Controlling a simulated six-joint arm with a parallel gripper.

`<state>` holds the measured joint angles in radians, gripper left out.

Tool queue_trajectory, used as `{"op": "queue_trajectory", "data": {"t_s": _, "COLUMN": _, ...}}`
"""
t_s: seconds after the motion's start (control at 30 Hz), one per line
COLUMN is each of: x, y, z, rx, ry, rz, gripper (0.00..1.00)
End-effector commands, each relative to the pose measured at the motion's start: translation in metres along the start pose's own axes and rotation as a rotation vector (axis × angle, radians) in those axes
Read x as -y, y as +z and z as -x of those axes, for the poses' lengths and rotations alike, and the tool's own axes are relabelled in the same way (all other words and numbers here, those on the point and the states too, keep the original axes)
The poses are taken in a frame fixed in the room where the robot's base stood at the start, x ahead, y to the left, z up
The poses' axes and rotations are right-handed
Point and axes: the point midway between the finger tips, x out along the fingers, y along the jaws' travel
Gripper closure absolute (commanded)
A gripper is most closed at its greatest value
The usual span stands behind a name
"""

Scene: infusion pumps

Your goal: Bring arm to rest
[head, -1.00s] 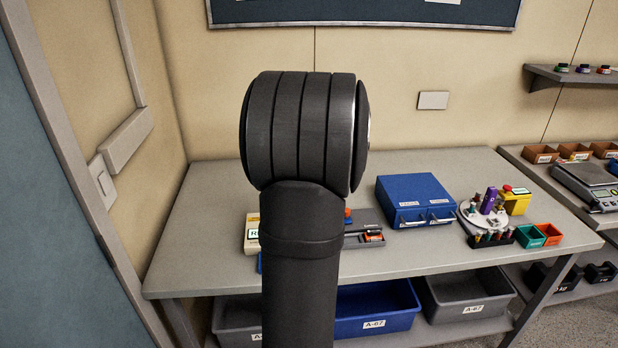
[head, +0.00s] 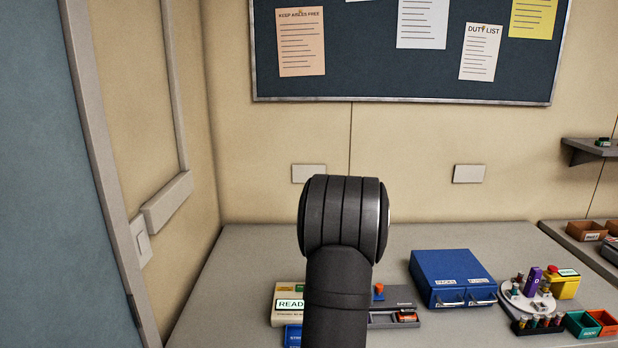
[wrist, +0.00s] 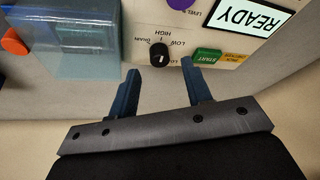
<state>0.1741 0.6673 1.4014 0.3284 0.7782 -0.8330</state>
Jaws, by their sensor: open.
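My gripper (wrist: 159,67) is open and empty in the wrist view, its two blue fingers apart. The beige pump (wrist: 225,58) lies just beyond the fingertips, upside down in that view. It carries a lit READY screen (wrist: 250,15), a black knob (wrist: 159,54), a green START button (wrist: 207,55) and a purple knob (wrist: 180,3). Whether the fingertips touch the panel, I cannot tell. In the head view my dark arm hides the gripper and part of the pump, whose READY screen (head: 290,305) shows left of the arm.
A clear bluish box (wrist: 65,40) stands beside the panel. A pinboard (head: 360,80) hangs behind.

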Motion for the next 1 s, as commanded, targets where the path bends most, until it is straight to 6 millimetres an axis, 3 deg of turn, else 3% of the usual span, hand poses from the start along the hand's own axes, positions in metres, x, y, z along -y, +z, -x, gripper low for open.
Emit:
{"op": "queue_trajectory", "data": {"t_s": 0.2, "x": 0.0, "y": 0.0, "z": -0.026, "rx": 0.0, "ry": 0.0, "rz": 0.0, "gripper": 0.55}}
{"op": "queue_trajectory", "data": {"t_s": 0.4, "x": 0.0, "y": 0.0, "z": -0.033, "rx": 0.0, "ry": 0.001, "rz": 0.0, "gripper": 0.55}}
{"op": "queue_trajectory", "data": {"t_s": 0.77, "x": 0.0, "y": 0.0, "z": -0.029, "rx": -0.001, "ry": 0.001, "rz": -0.001, "gripper": 0.55}}
{"op": "queue_trajectory", "data": {"t_s": 1.0, "x": -0.001, "y": -0.001, "z": 0.003, "rx": -0.003, "ry": 0.003, "rz": 0.001, "gripper": 0.55}}
